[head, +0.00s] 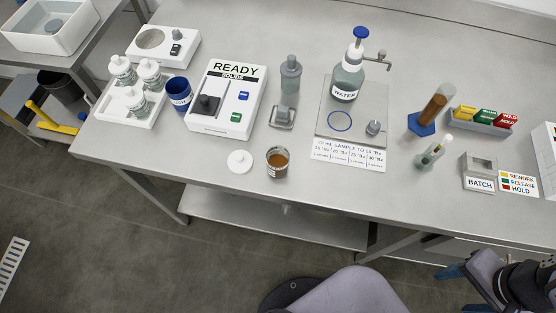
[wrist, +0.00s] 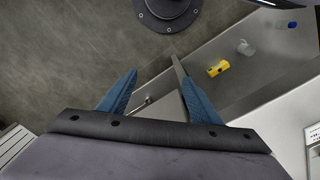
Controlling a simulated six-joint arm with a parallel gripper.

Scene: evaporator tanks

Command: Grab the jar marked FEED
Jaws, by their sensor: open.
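A small open jar (head: 277,161) with amber-brown contents stands upright near the front edge of the bench in the head view. It has a pale label whose print is too small to read, so I cannot confirm FEED. A round white lid (head: 239,161) lies on the bench just left of it. My gripper (wrist: 160,80) is open and empty in the wrist view, its blue fingers spread. In the head view it shows at the lower right, in front of the bench and well apart from the jar. The jar does not show in the wrist view.
The white READY box (head: 222,123) stands behind and left of the jar. A WATER pump bottle (head: 348,82) stands on a metal plate at the back. A printed card (head: 348,155) lies right of the jar. A tube in a blue stand (head: 422,124) is farther right.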

